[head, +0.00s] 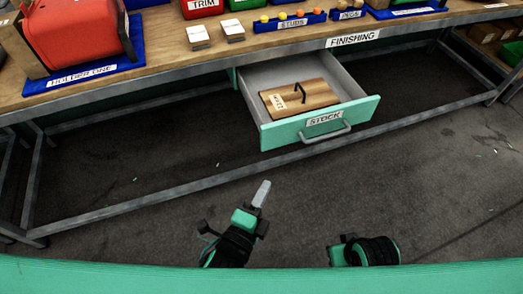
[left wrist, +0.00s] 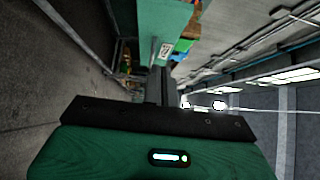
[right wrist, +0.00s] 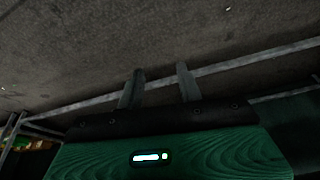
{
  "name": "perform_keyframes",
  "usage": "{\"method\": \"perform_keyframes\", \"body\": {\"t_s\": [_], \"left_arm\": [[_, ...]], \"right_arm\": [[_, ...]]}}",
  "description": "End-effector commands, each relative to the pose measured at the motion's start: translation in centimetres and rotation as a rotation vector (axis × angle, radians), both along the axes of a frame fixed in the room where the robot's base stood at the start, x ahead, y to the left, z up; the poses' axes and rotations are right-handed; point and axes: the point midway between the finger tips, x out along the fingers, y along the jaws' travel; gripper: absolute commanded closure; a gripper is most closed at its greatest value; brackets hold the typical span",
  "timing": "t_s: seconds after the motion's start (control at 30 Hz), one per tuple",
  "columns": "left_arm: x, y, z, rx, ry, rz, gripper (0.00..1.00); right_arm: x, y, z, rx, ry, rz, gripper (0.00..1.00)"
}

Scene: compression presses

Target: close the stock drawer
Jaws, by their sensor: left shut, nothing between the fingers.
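The stock drawer (head: 316,125) hangs pulled out below the bench top in the head view. It has a teal front with a STOCK label and a grey bar handle (head: 327,134). A wooden block (head: 300,97) with a dark handle and a small label lies inside it. My left gripper (head: 262,192) is shut and empty, in front of and below the drawer front, apart from it in the head view. In the left wrist view a teal panel, likely the drawer front (left wrist: 160,25), shows beyond the closed fingers. My right gripper (right wrist: 160,85) is open and empty.
The wooden bench (head: 180,75) carries a red machine (head: 75,35) on a blue base and a blue studs tray (head: 290,22). Grey frame rails (head: 150,190) run under the bench. The floor before the drawer is clear.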

Motion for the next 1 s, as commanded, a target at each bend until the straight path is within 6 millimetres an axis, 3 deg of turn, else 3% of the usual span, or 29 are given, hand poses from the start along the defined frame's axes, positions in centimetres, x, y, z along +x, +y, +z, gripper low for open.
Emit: {"method": "perform_keyframes", "body": {"t_s": [0.27,0.7,1.0], "left_arm": [[2.6,-1.2,0.2,-0.001,-0.004,0.0,1.0],[9.4,-4.4,0.1,-0.001,-0.002,0.0,1.0],[12.3,-3.0,0.0,0.001,0.0,0.0,1.0]], "right_arm": [[0.0,0.0,0.1,0.0,0.0,0.0,0.64],[-0.1,0.0,0.6,0.001,-0.008,0.0,0.64],[-0.1,-0.1,0.9,0.0,-0.011,0.001,0.64]]}}
